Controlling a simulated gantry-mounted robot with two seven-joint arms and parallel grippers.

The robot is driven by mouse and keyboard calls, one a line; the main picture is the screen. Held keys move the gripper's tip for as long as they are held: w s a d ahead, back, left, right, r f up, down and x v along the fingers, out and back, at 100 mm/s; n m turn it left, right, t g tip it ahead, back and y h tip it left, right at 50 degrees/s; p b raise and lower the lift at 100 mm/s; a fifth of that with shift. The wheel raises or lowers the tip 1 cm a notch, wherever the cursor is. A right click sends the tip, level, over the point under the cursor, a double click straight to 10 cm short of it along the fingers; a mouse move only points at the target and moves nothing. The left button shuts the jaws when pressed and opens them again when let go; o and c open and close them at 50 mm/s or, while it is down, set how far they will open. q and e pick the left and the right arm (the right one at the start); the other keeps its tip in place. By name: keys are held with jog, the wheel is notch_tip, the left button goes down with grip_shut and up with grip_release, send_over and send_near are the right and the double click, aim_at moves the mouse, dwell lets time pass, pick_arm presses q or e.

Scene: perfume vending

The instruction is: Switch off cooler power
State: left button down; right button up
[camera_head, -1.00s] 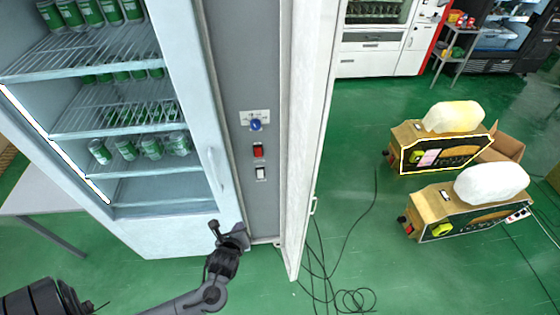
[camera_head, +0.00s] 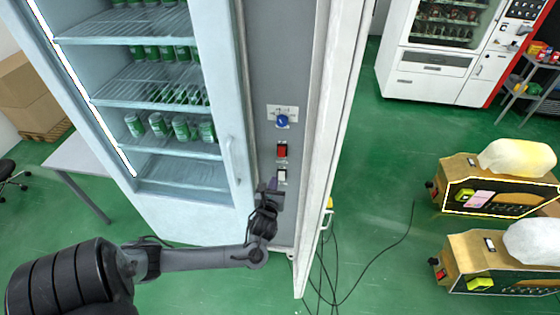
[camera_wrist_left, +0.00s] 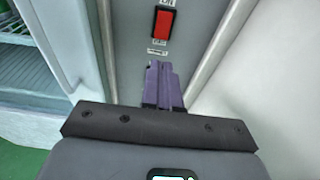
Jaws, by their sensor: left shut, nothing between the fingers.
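The cooler (camera_head: 175,205) stands at the left with green cans on its shelves. Its grey side panel (camera_head: 262,90) carries a blue knob (camera_head: 282,121), a red switch (camera_head: 282,150) and a white switch (camera_head: 282,175) below it. My left gripper (camera_head: 272,186) is shut and empty, with its fingertips at the lower edge of the white switch; I cannot tell whether they touch it. In the left wrist view the purple fingers (camera_wrist_left: 162,82) point up the panel below the red switch (camera_wrist_left: 163,24), and the white switch is hidden. My right gripper is not in view.
An open white door (camera_head: 335,120) stands right of the panel. Black cables (camera_head: 350,290) lie on the green floor. Two boxy machines (camera_head: 500,190) with white bags stand at the right. Another vending machine (camera_head: 440,85) is behind.

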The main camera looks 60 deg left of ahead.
pick_arm(q)
jog(key=b, duration=0.1)
send_near(281, 155)
jog(key=x, duration=0.6)
jog(key=shift+w+a+f, duration=0.1)
jog(key=shift+w+a, duration=0.15)
jog(key=shift+a, duration=0.05)
